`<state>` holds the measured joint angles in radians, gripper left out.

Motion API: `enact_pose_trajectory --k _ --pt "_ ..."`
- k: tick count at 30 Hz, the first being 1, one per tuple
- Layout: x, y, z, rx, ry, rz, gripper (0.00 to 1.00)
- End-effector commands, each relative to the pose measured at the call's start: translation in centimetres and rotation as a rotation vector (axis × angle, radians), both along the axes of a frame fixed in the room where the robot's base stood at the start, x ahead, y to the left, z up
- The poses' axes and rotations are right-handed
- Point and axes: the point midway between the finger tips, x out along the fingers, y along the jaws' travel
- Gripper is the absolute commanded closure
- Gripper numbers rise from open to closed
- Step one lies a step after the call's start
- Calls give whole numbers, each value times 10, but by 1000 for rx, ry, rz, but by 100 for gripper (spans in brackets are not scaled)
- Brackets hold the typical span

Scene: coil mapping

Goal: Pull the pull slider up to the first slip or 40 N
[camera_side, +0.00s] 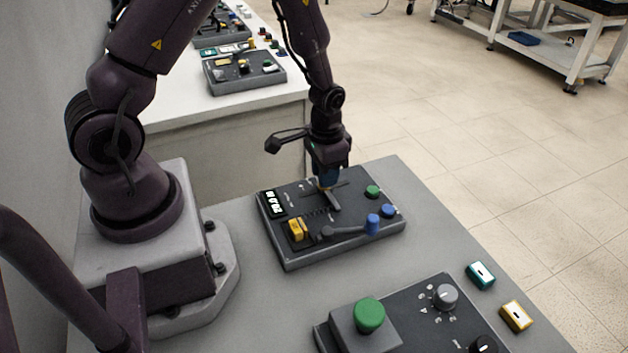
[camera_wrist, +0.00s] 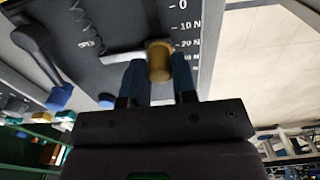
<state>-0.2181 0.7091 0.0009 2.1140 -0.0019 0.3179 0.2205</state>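The pull slider's brass-coloured knob (camera_wrist: 159,62) shows in the wrist view between the two blue fingers of my gripper (camera_wrist: 160,80). Both fingers appear to touch its sides. A pale bar runs left from the knob, and a dark coil spring (camera_wrist: 88,20) is above the bar. A printed newton scale (camera_wrist: 186,25) runs beside it; the knob is around or below the 20 N mark. In the side view my gripper (camera_side: 325,181) points down onto the dark slider panel (camera_side: 280,251), hiding the knob.
The panel also carries a yellow block (camera_side: 298,228), a lever with a blue knob (camera_side: 373,224), a green button (camera_side: 372,191) and a blue button (camera_side: 388,211). A second panel with a large green button (camera_side: 369,315) stands nearer the camera. Teal (camera_side: 481,275) and yellow (camera_side: 516,316) boxes lie right.

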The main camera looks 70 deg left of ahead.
Motion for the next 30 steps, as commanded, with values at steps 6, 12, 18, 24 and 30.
enact_pose_trajectory --k 6,12,18,24,30 --pt "0 0 0 0 -2 0 55" --pt "0 0 3 0 -1 0 55" --pt "0 0 19 0 -1 0 55" --pt "0 0 35 1 -2 0 55" --pt "0 0 51 0 -2 0 55"
